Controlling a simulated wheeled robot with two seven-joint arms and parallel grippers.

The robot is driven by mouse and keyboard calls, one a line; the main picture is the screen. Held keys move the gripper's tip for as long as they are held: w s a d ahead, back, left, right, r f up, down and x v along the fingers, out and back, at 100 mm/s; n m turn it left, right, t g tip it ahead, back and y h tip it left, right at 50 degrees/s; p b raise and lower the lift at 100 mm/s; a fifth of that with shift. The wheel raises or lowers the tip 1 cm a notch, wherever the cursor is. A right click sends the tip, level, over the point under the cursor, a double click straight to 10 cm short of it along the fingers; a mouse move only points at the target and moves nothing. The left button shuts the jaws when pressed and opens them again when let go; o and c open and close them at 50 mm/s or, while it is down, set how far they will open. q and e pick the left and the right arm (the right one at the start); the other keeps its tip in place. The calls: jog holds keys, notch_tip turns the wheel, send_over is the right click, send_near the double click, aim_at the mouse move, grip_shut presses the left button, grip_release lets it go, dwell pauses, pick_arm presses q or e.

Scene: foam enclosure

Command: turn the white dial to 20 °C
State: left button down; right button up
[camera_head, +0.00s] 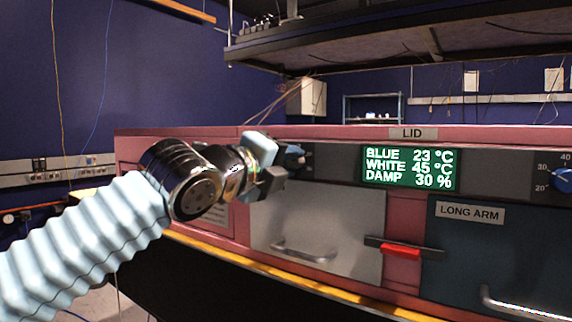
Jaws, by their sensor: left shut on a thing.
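The white dial (294,157) sits on the dark strip of the pink enclosure's front, left of the display, and looks bluish-grey in the shade. My left gripper (275,164) is at the dial, shut on it, with one finger above and one below. The fingers hide much of the dial, so its pointer and scale cannot be read. The green display (410,168) reads BLUE 23 °C, WHITE 45 °C, DAMP 30 %. My right gripper is not in view.
A blue dial (563,180) with a scale is at the right edge. Below the strip are a grey panel with a handle (305,250), a red latch (401,251) and a dark LONG ARM door (500,250). A dark shelf (400,45) hangs above the enclosure.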

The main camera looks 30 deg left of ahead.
pick_arm(q)
jog(key=n+b, duration=0.1)
jog(key=n, duration=0.4)
jog(key=shift+f+b, duration=0.2)
jog(key=shift+b, duration=0.2)
jog(key=n+b, duration=0.1)
jog(key=n, duration=0.3)
jog(key=n+b, duration=0.1)
jog(key=n, duration=0.3)
jog(key=shift+n+b, duration=0.3)
jog(key=n, duration=0.4)
jog(key=shift+b, duration=0.4)
jog(key=n, duration=0.8)
jog(key=shift+d+n, duration=0.1)
jog(key=shift+n, duration=0.2)
jog(key=n, duration=0.4)
jog(key=shift+n+p, duration=0.55)
jog(key=shift+n, duration=1.55)
jog(key=shift+d, duration=0.1)
